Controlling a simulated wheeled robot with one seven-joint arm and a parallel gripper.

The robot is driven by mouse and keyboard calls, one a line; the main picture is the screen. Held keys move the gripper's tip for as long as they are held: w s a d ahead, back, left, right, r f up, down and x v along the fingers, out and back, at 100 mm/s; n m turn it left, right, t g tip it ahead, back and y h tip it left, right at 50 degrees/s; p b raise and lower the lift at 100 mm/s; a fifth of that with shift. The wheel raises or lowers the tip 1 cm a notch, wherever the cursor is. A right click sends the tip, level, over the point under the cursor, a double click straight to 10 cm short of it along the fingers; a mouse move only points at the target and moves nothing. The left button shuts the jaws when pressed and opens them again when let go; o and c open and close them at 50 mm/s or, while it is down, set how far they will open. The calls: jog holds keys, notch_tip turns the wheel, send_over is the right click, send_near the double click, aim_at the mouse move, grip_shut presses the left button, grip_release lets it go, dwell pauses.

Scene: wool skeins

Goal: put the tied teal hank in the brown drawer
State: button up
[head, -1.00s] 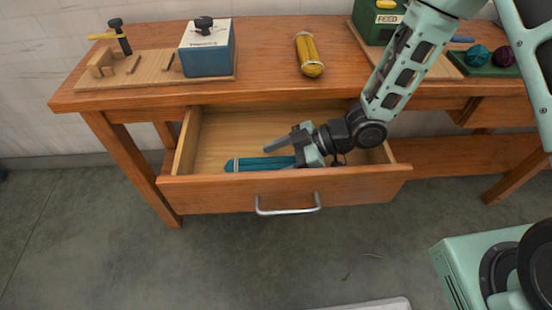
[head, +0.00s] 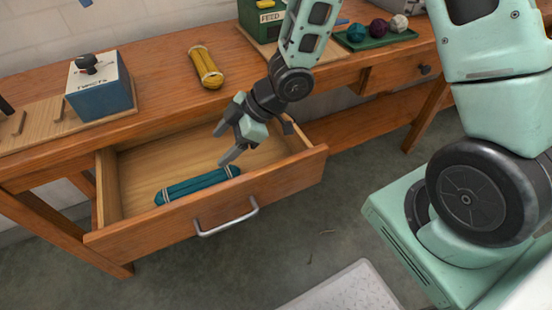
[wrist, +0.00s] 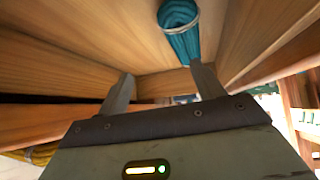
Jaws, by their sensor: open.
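The teal hank (head: 198,186), tied with pale bands near its ends, lies inside the open brown drawer (head: 215,214), along the front wall. In the wrist view the hank (wrist: 180,38) shows at the top, ahead of the fingers and apart from them. My gripper (head: 226,143) is open and empty, above the right part of the drawer, up and to the right of the hank. Its two fingers also show spread in the wrist view (wrist: 163,88).
A yellow hank (head: 205,67) lies on the wooden table top behind the drawer. A blue box (head: 99,86) stands at the left. A green tray (head: 378,37) with several yarn balls is at the back right. The drawer's metal handle (head: 226,217) faces front.

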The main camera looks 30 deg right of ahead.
jog(key=s+d+r+m+g+h, duration=0.1)
jog(key=s+r+m+h, duration=0.2)
jog(key=s+r, duration=0.3)
jog(key=s+d+r+m+g+h, duration=0.1)
jog(key=s+r+m+h, duration=0.3)
jog(key=s, duration=1)
notch_tip(320, 180, up, 3)
jog(key=shift+d+r+m+g+h, duration=0.15)
jog(key=shift+d+m+g+h, duration=0.15)
jog(key=shift+d+m, duration=0.3)
jog(key=shift+s, duration=0.1)
notch_tip(320, 180, up, 14)
jog(key=p, duration=1.3)
jog(key=shift+f+p, duration=0.2)
jog(key=shift+p, duration=0.1)
